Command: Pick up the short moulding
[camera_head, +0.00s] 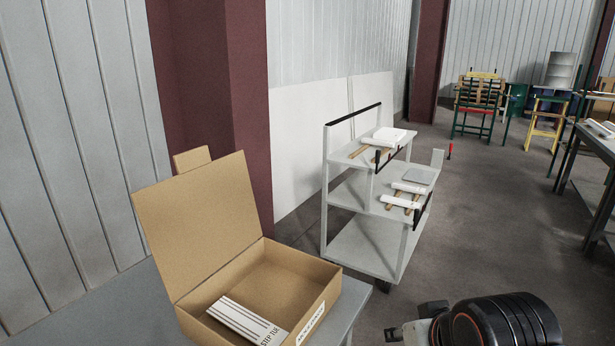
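Pale ribbed moulding (243,320) lies inside an open cardboard box (195,292) at the lower left. It has long grooves and dark lettering at its near end. I cannot tell whether it is one piece or several side by side, or whether it is the short one. The box's near wall hides part of it. My arm shows at the bottom right as a black ribbed link, with a grey end part that looks like my gripper (413,331). It is cut off by the frame edge, right of the box and apart from it. Its fingers cannot be made out clearly.
The box stands on a grey table (105,310), its lid raised at the back left. A grey shelf cart (352,237) with white rolls stands behind it. Benches and a green stand (478,104) are farther right.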

